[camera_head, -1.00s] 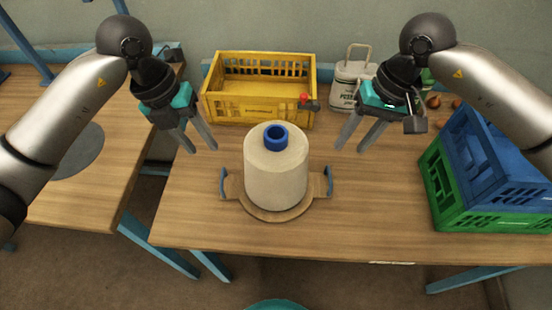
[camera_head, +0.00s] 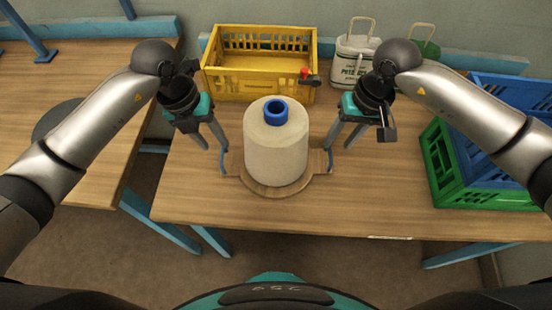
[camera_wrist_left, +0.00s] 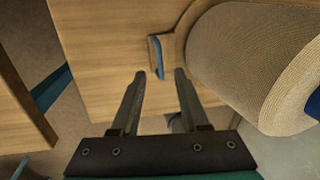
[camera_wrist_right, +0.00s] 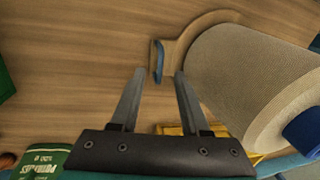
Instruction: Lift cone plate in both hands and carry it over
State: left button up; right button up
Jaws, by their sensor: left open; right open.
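The cone plate (camera_head: 272,192) is a round wooden board with a blue-edged handle on each side, lying on the table. A large cream cone of yarn (camera_head: 275,150) with a blue top stands upright on it. My left gripper (camera_head: 214,146) is open just above the plate's left handle, which shows between and beyond the fingertips in the left wrist view (camera_wrist_left: 157,57). My right gripper (camera_head: 338,147) is open near the right handle, which shows just beyond its fingertips in the right wrist view (camera_wrist_right: 158,62). Neither gripper holds anything.
A blue crate (camera_head: 505,150) and a green crate (camera_head: 440,165) stand at the right. A second table with a grey disc (camera_head: 58,118) is at the left, across a gap.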

aim_at(222, 153)
pick_arm(q)
jog(key=f, duration=0.3)
jog(key=d+f, duration=0.1)
jog(key=f, duration=0.2)
jog(key=shift+d+f, duration=0.15)
pick_arm(e)
jog(key=f, duration=0.3)
jog(key=a+f, duration=0.1)
jog(key=f, duration=0.2)
jog(key=shift+a+f, duration=0.15)
pick_arm(q)
jog(key=shift+c, duration=0.4)
pick_arm(e)
jog(key=shift+c, duration=0.4)
pick_arm(q)
grip_shut()
pick_arm(e)
grip_shut()
pick_arm(q)
jog(key=shift+w, duration=0.1)
pick_arm(e)
jog(key=shift+w, duration=0.1)
